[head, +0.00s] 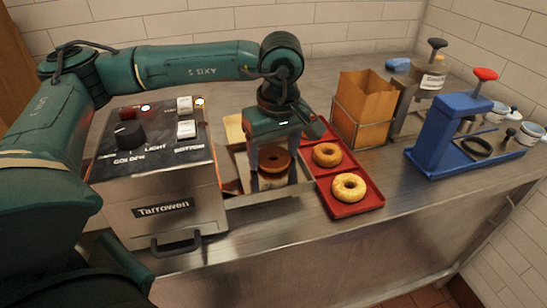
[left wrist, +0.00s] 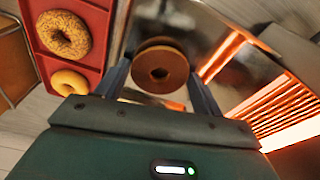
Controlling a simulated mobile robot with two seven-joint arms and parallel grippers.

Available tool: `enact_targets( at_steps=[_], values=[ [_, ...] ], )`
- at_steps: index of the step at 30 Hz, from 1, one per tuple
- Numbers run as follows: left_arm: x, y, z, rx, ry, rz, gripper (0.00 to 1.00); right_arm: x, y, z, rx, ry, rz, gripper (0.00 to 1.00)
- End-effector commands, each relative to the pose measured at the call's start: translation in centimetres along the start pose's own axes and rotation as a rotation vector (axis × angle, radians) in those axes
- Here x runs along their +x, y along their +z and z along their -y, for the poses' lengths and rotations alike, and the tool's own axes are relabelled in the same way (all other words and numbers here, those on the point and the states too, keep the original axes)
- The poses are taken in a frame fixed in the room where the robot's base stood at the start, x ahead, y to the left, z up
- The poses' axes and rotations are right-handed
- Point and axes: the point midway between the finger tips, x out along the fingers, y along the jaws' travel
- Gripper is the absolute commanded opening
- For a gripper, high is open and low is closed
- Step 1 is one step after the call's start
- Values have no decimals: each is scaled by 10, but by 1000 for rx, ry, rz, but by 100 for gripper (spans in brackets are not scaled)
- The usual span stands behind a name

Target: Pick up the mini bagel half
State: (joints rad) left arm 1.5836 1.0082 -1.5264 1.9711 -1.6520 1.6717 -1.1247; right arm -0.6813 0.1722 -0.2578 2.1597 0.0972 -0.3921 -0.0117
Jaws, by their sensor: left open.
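A browned mini bagel half (head: 273,156) with a centre hole is at the toaster's front chute, beside the red tray. In the left wrist view the bagel half (left wrist: 160,78) shows between the two fingers. A second brown edge shows just behind it; I cannot tell whether it is another half or a reflection. My left gripper (head: 274,178) is open and points down, one finger on each side of the bagel half. In the left wrist view the gripper (left wrist: 161,82) appears not to be closed on it. My right gripper is out of view.
The Tarrowen toaster (head: 163,208) stands left, its heating bars (left wrist: 285,105) glowing. A red tray (head: 333,196) with two whole bagels lies close on the right. Behind it is a paper bag (head: 362,105) in a holder. A blue press (head: 447,135) stands farther right.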

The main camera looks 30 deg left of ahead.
Motion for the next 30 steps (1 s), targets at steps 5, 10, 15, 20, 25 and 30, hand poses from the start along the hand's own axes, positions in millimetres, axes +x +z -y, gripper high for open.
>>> enact_targets(
  at_steps=[5, 10, 15, 20, 25, 30],
  values=[
    [0, 0, 0, 0, 0, 0, 60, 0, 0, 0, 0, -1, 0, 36],
    [0, 0, 0, 0, 0, 0, 46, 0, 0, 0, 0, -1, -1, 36],
    [-1, 0, 0, 0, 0, 0, 40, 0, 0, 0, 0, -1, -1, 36],
    [-3, 0, 0, 0, 1, 0, 40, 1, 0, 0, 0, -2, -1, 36],
    [-25, -3, -1, 0, 5, -1, 40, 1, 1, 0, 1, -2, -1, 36],
    [-61, -7, -2, 1, 6, -1, 40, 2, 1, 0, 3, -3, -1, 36]
  ],
)
